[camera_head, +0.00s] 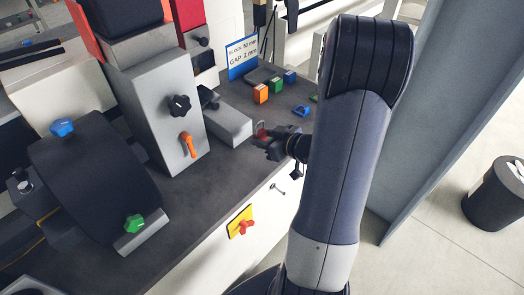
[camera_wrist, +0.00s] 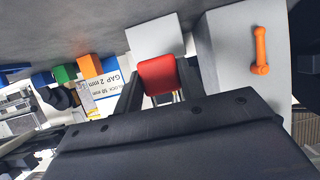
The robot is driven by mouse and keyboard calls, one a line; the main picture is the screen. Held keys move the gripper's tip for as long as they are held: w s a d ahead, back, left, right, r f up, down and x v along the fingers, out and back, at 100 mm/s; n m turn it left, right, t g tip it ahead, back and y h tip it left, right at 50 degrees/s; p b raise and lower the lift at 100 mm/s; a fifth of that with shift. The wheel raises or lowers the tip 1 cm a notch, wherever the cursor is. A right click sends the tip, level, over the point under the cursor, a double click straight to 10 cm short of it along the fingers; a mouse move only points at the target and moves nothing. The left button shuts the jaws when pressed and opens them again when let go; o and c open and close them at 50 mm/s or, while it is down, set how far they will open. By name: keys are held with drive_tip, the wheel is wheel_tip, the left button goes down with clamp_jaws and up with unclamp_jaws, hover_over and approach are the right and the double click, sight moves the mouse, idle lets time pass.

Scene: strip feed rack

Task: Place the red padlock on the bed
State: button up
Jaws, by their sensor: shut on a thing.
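The red padlock (camera_head: 262,132) is at my gripper (camera_head: 267,145), above the dark grey top of the machine bench (camera_head: 190,195) near its right edge. In the wrist view the padlock's red body (camera_wrist: 158,75) sits between the two dark fingers of my gripper (camera_wrist: 160,88), which are shut on it. Its shackle shows partly, pointing toward the palm. A low light grey block (camera_head: 228,124) lies just left of the padlock; it also shows behind the padlock in the wrist view (camera_wrist: 153,35). I cannot tell which surface is named the bed.
A tall grey housing (camera_head: 160,115) with an orange lever (camera_head: 189,145) stands left of the gripper.

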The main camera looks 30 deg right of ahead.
sight(264, 157)
drive_tip(key=shift+f+b, duration=0.5)
drive_tip(key=shift+f, duration=2.35)
drive_tip(key=shift+f, duration=0.2)
drive_tip(key=o, duration=1)
drive_tip(key=shift+r, duration=0.1)
drive_tip(key=shift+r, duration=0.15)
drive_tip(key=p+v, duration=0.1)
drive_tip(key=v, duration=1.1)
